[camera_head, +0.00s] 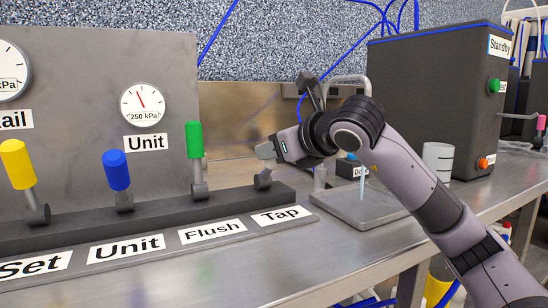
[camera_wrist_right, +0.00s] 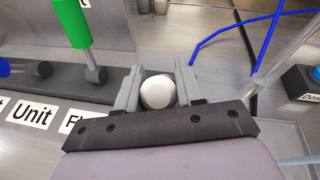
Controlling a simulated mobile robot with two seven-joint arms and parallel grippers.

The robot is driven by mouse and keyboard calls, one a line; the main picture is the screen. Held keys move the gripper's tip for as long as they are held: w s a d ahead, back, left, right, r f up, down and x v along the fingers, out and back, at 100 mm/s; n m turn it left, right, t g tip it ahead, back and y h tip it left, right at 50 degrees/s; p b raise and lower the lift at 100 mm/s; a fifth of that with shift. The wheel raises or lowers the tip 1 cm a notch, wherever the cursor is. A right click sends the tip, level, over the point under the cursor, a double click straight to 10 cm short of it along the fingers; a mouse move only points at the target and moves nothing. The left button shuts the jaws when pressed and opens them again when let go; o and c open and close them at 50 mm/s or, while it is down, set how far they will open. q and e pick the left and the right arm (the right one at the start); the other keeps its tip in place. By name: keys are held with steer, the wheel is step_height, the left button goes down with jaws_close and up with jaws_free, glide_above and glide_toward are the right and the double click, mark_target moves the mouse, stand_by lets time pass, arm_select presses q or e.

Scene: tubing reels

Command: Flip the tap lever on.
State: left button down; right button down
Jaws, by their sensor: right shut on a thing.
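The tap lever stands behind the "Tap" label (camera_head: 281,215) at the right end of the dark lever rail. Its grey base joint (camera_head: 262,181) shows in the head view, while its upper part is mostly hidden by my right gripper (camera_head: 268,152). In the right wrist view the lever's round white knob (camera_wrist_right: 157,92) sits between the two fingers of my right gripper (camera_wrist_right: 157,88), which is shut on it. The curved metal spout (camera_head: 346,79) is partly hidden behind my right arm. My left gripper is not in view.
The green flush lever (camera_head: 194,141) stands close left of my right gripper. Blue (camera_head: 116,170) and yellow (camera_head: 17,164) levers stand farther left. A grey tray (camera_head: 350,205) with a thin pale blue strand above it lies right. A dark box (camera_head: 432,95) stands behind.

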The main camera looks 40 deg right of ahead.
stand_by(0.5)
steer(key=c, duration=0.8)
jaws_free()
steer(key=shift+s, duration=0.1)
steer(key=shift+v, duration=3.55)
